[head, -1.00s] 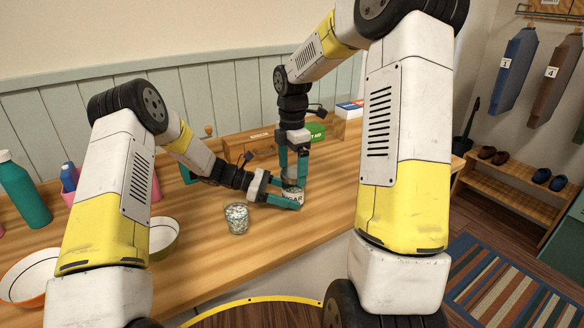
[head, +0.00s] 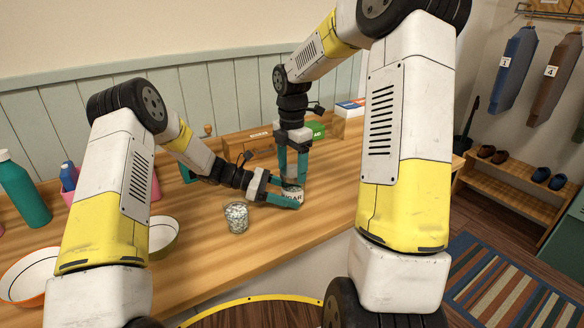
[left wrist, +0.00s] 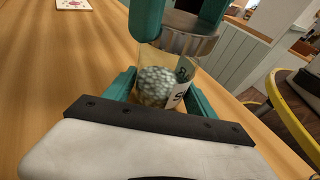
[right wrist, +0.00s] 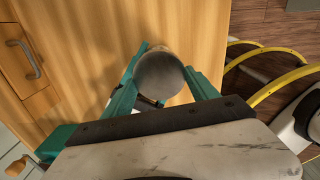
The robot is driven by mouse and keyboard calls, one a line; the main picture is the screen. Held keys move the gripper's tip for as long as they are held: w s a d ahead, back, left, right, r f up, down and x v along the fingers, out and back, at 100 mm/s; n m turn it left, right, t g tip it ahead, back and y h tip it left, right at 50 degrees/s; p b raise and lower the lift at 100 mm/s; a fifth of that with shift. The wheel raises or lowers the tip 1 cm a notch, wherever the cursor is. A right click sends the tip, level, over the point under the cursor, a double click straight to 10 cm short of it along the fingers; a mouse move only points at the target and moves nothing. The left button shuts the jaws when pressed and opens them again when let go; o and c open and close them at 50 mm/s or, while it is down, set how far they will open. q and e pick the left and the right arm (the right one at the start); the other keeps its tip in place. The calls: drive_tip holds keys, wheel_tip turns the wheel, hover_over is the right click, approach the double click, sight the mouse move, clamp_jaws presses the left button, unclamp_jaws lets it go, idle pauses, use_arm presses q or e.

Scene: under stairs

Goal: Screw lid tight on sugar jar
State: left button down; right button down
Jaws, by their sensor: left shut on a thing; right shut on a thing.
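The sugar jar (head: 291,198) stands near the counter's front edge. In the left wrist view the glass jar (left wrist: 158,88) holds pale lumps and shows part of its label. My left gripper (head: 288,195) is shut around its body from the left. My right gripper (head: 292,180) comes down from above, shut on the round metal lid (right wrist: 160,75). In the left wrist view the lid (left wrist: 184,36) is at the jar's mouth; whether it is fully seated cannot be told. The fingers hide much of both in the head view.
Bowls (head: 164,238), a teal bottle (head: 22,190) and a wooden box (head: 247,142) are on the wooden counter (head: 215,260). Bare counter lies right of the jar.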

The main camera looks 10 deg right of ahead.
sight(292, 172)
idle(0.4)
unclamp_jaws()
drive_tip(key=shift+r, duration=3.05)
use_arm(q)
drive_tip(key=shift+c, duration=1.1)
unclamp_jaws()
